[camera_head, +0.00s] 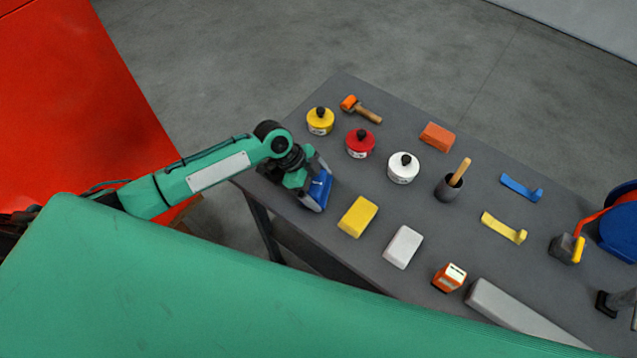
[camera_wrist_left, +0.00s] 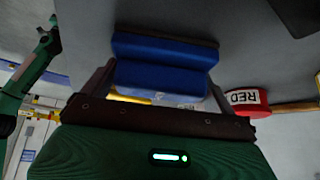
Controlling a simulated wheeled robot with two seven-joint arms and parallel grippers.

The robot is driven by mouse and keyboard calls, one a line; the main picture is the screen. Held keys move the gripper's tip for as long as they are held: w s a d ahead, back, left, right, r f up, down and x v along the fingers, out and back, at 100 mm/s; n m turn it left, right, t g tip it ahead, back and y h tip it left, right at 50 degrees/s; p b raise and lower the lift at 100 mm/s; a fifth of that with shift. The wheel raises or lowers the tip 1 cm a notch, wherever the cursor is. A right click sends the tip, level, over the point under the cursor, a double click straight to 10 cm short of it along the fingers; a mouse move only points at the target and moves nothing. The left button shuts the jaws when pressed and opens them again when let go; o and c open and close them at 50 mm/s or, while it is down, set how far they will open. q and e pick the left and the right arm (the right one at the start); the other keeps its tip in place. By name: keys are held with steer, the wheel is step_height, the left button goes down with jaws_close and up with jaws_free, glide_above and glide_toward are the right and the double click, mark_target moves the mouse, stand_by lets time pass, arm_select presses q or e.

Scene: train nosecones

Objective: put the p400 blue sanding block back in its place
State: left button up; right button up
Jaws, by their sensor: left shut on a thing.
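The blue sanding block (camera_head: 321,187) is between the fingers of my left gripper (camera_head: 317,185), at the near left part of the grey table. In the left wrist view the blue block (camera_wrist_left: 163,66) spans the gap between the two fingers. My left gripper (camera_wrist_left: 160,85) is shut on it. I cannot tell whether the block touches the tabletop. Its grit marking is not readable. A yellow block (camera_head: 358,216) and a pale grey block (camera_head: 403,246) lie in a row to its right. My right gripper is not in view.
Yellow, red (camera_head: 360,143) and white (camera_head: 403,168) tins stand behind the blocks. An orange-and-white device (camera_head: 449,277) is at the near edge. Bare tabletop separates them.

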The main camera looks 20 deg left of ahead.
arm_select(q)
steer(key=o, duration=0.6)
steer(key=b+v, duration=0.4)
steer(key=v, duration=0.8)
